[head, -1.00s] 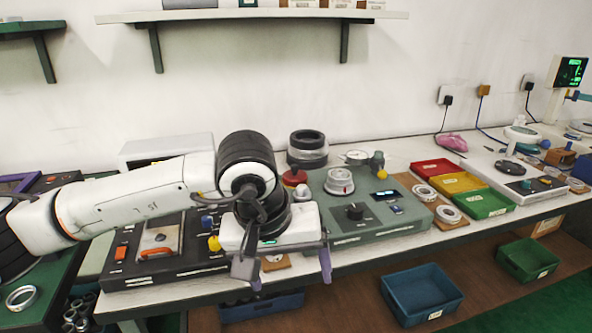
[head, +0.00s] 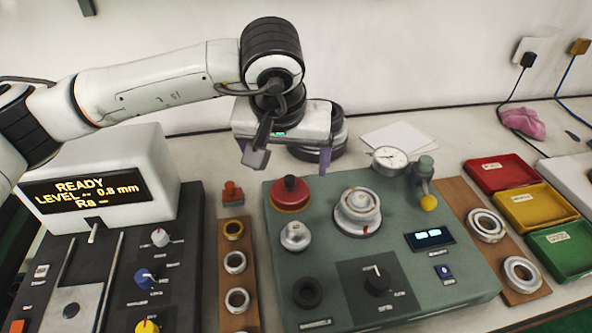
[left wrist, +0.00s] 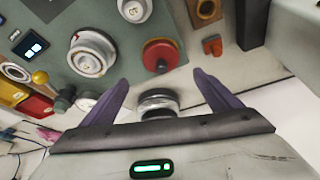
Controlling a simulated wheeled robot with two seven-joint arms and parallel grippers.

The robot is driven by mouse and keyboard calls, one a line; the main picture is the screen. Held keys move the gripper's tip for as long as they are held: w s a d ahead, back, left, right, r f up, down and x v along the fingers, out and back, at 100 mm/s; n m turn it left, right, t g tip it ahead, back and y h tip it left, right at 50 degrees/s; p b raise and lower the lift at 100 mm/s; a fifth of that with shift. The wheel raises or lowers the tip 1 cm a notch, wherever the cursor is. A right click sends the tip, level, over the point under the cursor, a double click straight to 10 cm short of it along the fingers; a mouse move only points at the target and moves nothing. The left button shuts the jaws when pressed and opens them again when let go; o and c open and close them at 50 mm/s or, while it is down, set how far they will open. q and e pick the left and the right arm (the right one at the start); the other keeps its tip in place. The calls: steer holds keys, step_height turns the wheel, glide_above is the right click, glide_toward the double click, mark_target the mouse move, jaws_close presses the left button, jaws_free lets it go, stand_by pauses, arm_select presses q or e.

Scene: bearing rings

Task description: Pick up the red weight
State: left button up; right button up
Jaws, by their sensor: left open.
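My right gripper is not in view.
A silver weight (head: 296,236) and a dial-like metal stack (head: 358,210) stand close by on the panel. A dark round stack (head: 338,140) stands behind the gripper. A gauge (head: 389,158) and coloured trays (head: 525,207) are to the right. A display box (head: 95,180) is left.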

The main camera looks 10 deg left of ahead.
mark_target(289, 178)
arm_select(q)
steer(key=x, duration=0.3)
steer(key=shift+s+f, duration=0.2)
steer(key=shift+s, duration=0.1)
steer(key=x, duration=0.1)
steer(key=p+x, duration=0.1)
steer(key=x, duration=0.3)
steer(key=shift+w+a+r, duration=0.1)
steer(key=shift+w+a, duration=0.1)
steer(key=shift+w, duration=0.05)
steer(key=shift+w+f, duration=0.2)
steer(key=shift+f, duration=0.15)
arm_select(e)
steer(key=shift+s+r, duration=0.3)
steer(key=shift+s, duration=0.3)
arm_select(q)
steer(key=shift+c, duration=0.3)
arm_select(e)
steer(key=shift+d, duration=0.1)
arm_select(q)
steer(key=c, duration=1.6)
steer(key=shift+r, duration=0.15)
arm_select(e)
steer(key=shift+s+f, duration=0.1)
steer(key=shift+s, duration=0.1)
